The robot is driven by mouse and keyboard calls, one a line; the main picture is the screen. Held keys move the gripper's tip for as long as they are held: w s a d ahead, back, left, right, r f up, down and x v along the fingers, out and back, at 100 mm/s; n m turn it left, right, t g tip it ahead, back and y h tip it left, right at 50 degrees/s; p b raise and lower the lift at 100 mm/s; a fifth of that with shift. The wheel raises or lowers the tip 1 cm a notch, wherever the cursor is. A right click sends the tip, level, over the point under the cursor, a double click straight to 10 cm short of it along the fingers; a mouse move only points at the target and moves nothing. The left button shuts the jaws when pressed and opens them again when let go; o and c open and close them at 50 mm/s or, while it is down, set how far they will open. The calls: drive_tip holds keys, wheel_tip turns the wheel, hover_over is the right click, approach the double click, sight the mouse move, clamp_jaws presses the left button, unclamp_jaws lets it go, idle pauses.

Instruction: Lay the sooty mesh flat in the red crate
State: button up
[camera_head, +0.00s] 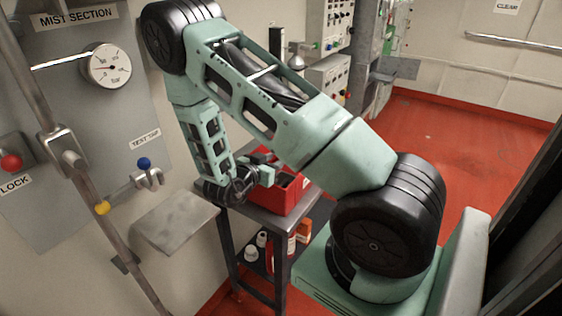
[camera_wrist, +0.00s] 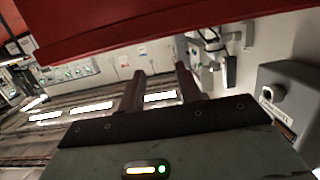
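The red crate (camera_head: 294,197) stands on a dark metal cart, partly hidden behind my arm. Its red side also fills the top of the wrist view (camera_wrist: 150,28). My gripper (camera_head: 268,174) is at the crate's left side, near its rim; whether it is touching the crate I cannot tell. In the wrist view the two fingers of my gripper (camera_wrist: 159,72) stand apart with nothing between them. I cannot make out the sooty mesh in either view; the inside of the crate looks dark and is mostly hidden.
The cart (camera_head: 262,217) has a lower shelf with a white-and-red bottle (camera_head: 291,246) and other small items. A bare grey wall shelf (camera_head: 174,220) sits left of it. A slanting pipe (camera_head: 84,190) and wall panel are at left. Red floor (camera_head: 460,130) is clear at right.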

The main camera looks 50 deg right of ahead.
drive_tip(key=w+a+r+n+t+y+b, duration=0.1)
drive_tip(key=w+a+n+t+y, duration=0.2)
drive_tip(key=a, duration=0.7)
drive_tip(key=w+a+n+t+y+b, duration=0.15)
drive_tip(key=w+a+y, duration=0.3)
drive_tip(key=a, duration=0.65)
drive_tip(key=s+a+r+n+t+y, duration=0.1)
drive_tip(key=s+a+r+n+y, duration=0.15)
drive_tip(key=a+n+y, duration=0.75)
drive_tip(key=s+a+r+n+g+y, duration=0.2)
drive_tip(key=s+a+r+n+g, duration=0.3)
drive_tip(key=s+a, duration=0.85)
drive_tip(key=s+d+r+n+g+h, duration=0.1)
drive_tip(key=s+d+r+n, duration=0.1)
drive_tip(key=s, duration=0.3)
drive_tip(key=s+d+r+n+g+h, duration=0.1)
drive_tip(key=s+d+n+h, duration=0.1)
drive_tip(key=s, duration=0.4)
drive_tip(key=shift+d+r+n+p, duration=0.3)
drive_tip(key=shift+d+r+n, duration=0.1)
drive_tip(key=shift+n, duration=0.25)
